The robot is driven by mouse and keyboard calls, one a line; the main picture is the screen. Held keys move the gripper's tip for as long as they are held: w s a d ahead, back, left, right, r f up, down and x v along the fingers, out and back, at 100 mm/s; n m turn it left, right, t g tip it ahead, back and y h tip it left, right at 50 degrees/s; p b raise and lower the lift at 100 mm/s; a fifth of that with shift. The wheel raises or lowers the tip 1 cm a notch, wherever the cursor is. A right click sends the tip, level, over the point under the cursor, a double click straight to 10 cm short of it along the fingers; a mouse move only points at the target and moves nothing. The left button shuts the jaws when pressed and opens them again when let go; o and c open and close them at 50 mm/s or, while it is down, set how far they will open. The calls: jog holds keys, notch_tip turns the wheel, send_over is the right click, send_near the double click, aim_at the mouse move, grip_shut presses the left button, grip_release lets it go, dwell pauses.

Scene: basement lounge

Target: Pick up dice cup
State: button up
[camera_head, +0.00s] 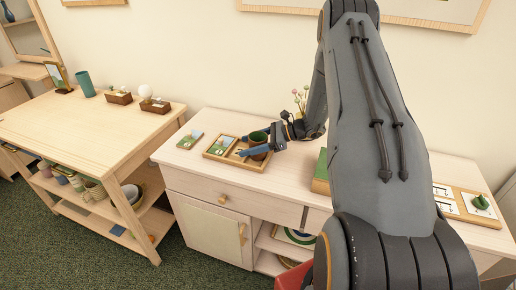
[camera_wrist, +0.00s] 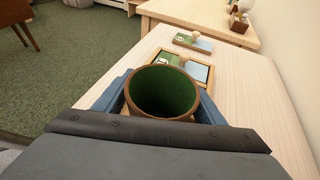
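The dice cup (camera_head: 259,147) is brown outside and green inside. It stands upright at the wooden tray on the pale cabinet top. In the wrist view I look down into the empty-looking cup (camera_wrist: 163,92). My gripper (camera_head: 250,146) reaches in from the right, with one blue finger on each side of the cup. In the wrist view the fingers of my gripper (camera_wrist: 165,98) flank the cup close to its rim. I cannot tell whether they press on it. The cup's base is hidden.
A green box (camera_head: 321,172) stands to the right, and flowers (camera_head: 301,98) behind. A wooden table (camera_head: 95,120) with a green cup (camera_head: 86,84) is at the left.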

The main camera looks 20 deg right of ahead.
jog(key=c, duration=0.7)
jog(key=shift+r, duration=0.1)
